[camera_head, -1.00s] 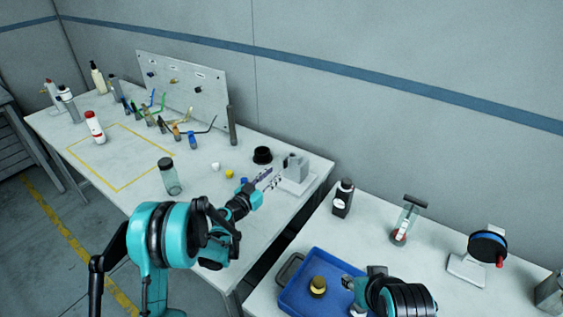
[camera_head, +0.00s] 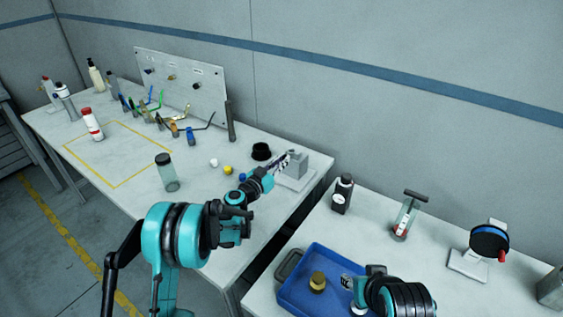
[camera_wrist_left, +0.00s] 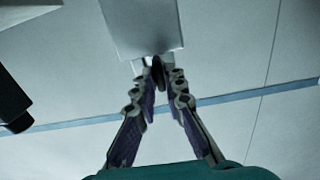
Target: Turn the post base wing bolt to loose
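The post base is a grey block (camera_head: 297,164) on a pale plate, at the right end of the left table. It also shows in the left wrist view as a pale block (camera_wrist_left: 140,25) at the top. A small dark rounded part, apparently the wing bolt (camera_wrist_left: 158,72), sticks out below the block. My left gripper (camera_head: 281,161) is at the block's left side. Its fingertips (camera_wrist_left: 160,85) flank the dark part closely; I cannot tell whether they touch it. My right gripper (camera_head: 357,283) is low over the blue tray, its fingers mostly hidden by its wrist.
A black round cap (camera_head: 261,151) stands just behind my left gripper. White (camera_head: 214,162) and yellow (camera_head: 228,170) knobs and a clear jar (camera_head: 168,172) are to its left. The blue tray (camera_head: 300,259) and a dark bottle (camera_head: 342,194) are on the right table, across a gap.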

